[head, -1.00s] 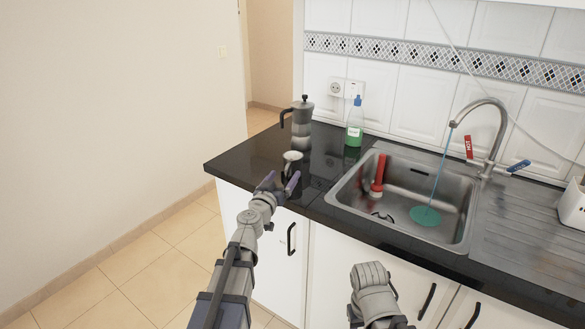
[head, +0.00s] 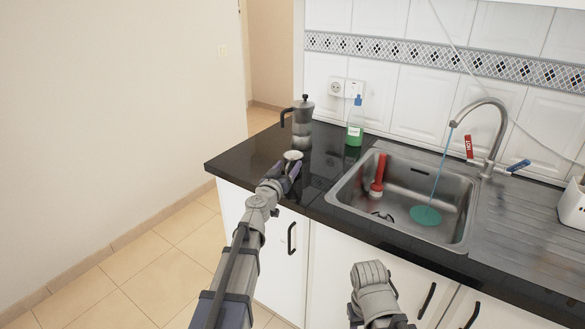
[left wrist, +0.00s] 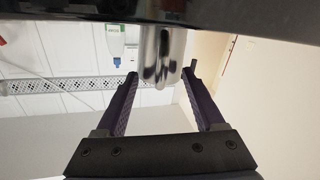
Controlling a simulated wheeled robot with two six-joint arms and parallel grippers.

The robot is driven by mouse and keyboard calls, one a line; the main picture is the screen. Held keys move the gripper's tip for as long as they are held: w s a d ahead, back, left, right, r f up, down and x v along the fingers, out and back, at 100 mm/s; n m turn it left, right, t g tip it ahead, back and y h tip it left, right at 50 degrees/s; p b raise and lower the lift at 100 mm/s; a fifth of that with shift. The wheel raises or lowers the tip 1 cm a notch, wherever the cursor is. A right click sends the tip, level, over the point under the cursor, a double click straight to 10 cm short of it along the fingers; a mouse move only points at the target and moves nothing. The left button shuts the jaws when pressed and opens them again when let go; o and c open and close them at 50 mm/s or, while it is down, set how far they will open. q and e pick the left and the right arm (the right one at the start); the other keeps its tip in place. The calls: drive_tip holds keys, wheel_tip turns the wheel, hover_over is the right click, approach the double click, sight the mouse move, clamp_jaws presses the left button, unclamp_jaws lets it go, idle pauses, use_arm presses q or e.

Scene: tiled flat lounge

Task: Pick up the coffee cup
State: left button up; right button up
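The coffee cup (head: 292,155) is small and shiny metal. It stands on the dark countertop near its front left part. My left gripper (head: 286,169) is open at the near side of the cup. In the left wrist view, which looks upside down, the cup (left wrist: 162,55) shows as a shiny cylinder between the tips of my open left gripper (left wrist: 160,75). A gap shows beside the finger on the left; the finger on the right looks close to the cup, and I cannot tell if it touches. Only part of my right arm shows; its gripper is out of view.
A moka pot (head: 302,122) stands behind the cup. A green soap bottle (head: 355,125) stands by the tiled wall. The sink (head: 350,212), with a red-handled tool (head: 378,172) and running tap (head: 488,130), lies to the right. The counter left of the cup is clear.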

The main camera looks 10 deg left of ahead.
use_arm(q)
clamp_jaws()
idle(0.3)
idle(0.8)
